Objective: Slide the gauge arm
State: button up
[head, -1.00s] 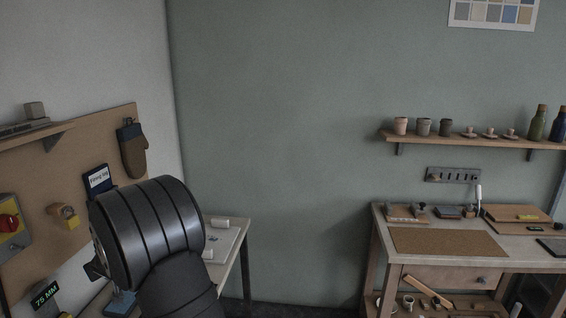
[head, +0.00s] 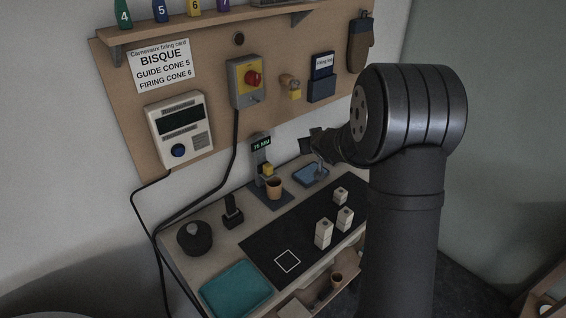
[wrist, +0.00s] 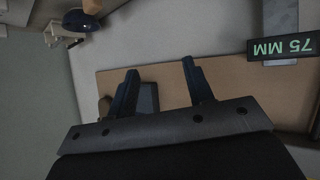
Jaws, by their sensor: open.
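The height gauge (head: 258,158) stands on the bench as a grey post with a lit green readout (head: 262,144). Its yellow-ended gauge arm (head: 267,170) sits low on the post, just above a small terracotta cup (head: 274,188). In the wrist view the readout (wrist: 285,48) is at the right edge and reads 75 MM, upside down; the gauge arm is not clear there. My gripper (wrist: 160,66) is open with nothing between its fingers. In the head view my gripper (head: 318,140) is dark and small, to the right of the gauge and apart from it.
A blue tray (head: 311,174) lies right of the gauge. Several pale blocks (head: 323,233) stand on the black mat (head: 280,238). A black stand (head: 232,212) and teal tray (head: 238,290) are toward the left. A switch box (head: 247,82) hangs on the board above.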

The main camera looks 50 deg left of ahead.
aim_at(271, 168)
jog(key=s+d+f+n+g+y, duration=0.45)
jog(key=s+d+g, duration=0.3)
jog(key=s, duration=0.35)
jog(key=shift+n+t+h, duration=0.25)
jog(key=shift+t+h, duration=0.2)
jog(key=x, duration=1.7)
jog(key=shift+a+r, duration=0.15)
jog(key=shift+r, duration=0.2)
